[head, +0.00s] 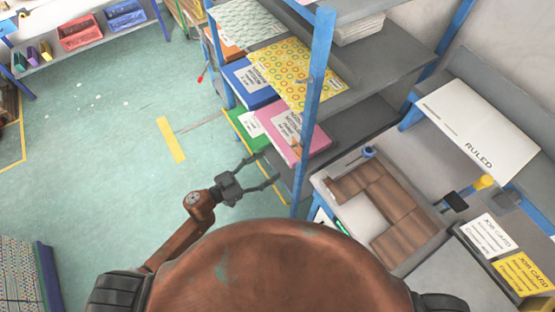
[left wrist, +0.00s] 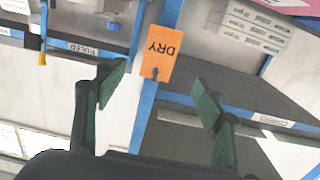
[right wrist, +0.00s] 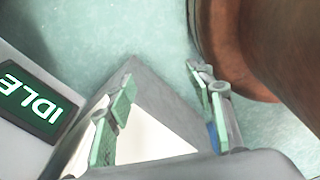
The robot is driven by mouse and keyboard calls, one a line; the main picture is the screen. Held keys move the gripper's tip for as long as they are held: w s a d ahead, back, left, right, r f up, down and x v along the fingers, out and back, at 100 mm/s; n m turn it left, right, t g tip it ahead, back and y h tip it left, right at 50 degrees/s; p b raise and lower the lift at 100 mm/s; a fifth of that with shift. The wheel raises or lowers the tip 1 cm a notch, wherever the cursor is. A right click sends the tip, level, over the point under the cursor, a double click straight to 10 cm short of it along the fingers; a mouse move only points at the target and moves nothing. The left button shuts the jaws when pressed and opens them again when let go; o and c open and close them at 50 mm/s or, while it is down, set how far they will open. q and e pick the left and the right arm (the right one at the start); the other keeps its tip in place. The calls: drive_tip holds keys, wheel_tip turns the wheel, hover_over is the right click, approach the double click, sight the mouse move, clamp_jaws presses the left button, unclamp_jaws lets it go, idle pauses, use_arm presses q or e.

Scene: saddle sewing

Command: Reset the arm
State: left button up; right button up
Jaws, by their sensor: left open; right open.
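My left gripper (head: 262,172) is open and empty in the head view, in the air just left of the blue shelf rack. In the left wrist view its two green-padded fingers (left wrist: 158,92) are spread wide, with nothing between them. My right gripper (right wrist: 165,98) shows only in the right wrist view. Its fingers are apart, with nothing held between them; a grey and white surface lies behind. The right gripper is out of sight in the head view.
A blue-posted rack (head: 312,90) holds a pink box (head: 290,130) and patterned sheets. A bench to the right bears brown panels (head: 385,205). An orange DRY sign (left wrist: 161,55) hangs on a blue post. An IDLE display (right wrist: 35,100) stands near my right gripper.

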use_arm(q)
drive_tip(key=shift+s+a, duration=0.4)
drive_tip(key=shift+a, duration=0.15)
